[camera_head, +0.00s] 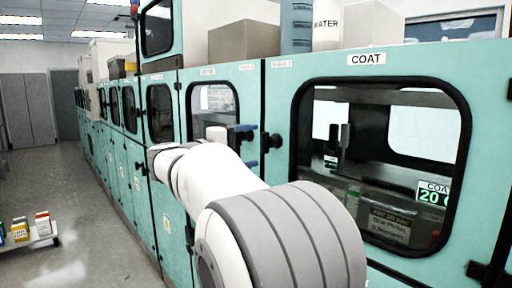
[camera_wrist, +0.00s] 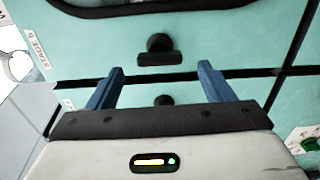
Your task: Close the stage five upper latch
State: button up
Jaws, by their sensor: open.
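The upper latch (camera_head: 271,141) of the door labelled COAT is a black knob with a short bar at the door's left edge. In the wrist view the latch (camera_wrist: 160,50) shows beside the seam, its bar parallel to the seam. A black stud (camera_wrist: 163,100) on the neighbouring panel faces it across the seam, partly hidden by my gripper. A sideways label reading STAGE 5 (camera_wrist: 37,55) is on the latch's door. My gripper (camera_head: 247,147), also in the wrist view (camera_wrist: 160,78), is open and empty. Its blue fingers lie either side of the latch line; contact is not visible.
The COAT door's window (camera_head: 385,150) has a black frame right of the latch. Other teal cabinets (camera_head: 125,150) run back along the left. Boxes (camera_head: 245,40) stand on top. The floor (camera_head: 60,180) is mostly open, with a low cart (camera_head: 38,238) at left.

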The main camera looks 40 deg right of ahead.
jog(key=a, duration=0.4)
jog(key=shift+s+a, duration=0.2)
jog(key=shift+a, duration=0.05)
jog(key=shift+f, duration=0.1)
jog(key=s+a+f+y+p, duration=0.1)
jog(key=s+a+f+y, duration=0.3)
jog(key=f, duration=0.3)
jog(key=s+a+f+n+y+p, duration=0.1)
jog(key=s+a+f+y+p, duration=0.2)
jog(key=f, duration=0.4)
jog(key=s+a+f+y, duration=0.4)
jog(key=s+f+y, duration=0.1)
jog(key=s+f, duration=0.15)
jog(key=s+a+f+m+y, duration=0.1)
jog(key=s+a+f+y, duration=0.1)
jog(key=a+f+y, duration=0.1)
jog(key=s+a+f+m+t+y+p, duration=0.1)
jog(key=s+a+f+y, duration=0.2)
jog(key=a, duration=0.3)
jog(key=shift+a+f, duration=0.25)
jog(key=shift+f, duration=0.1)
jog(key=shift+s, duration=0.15)
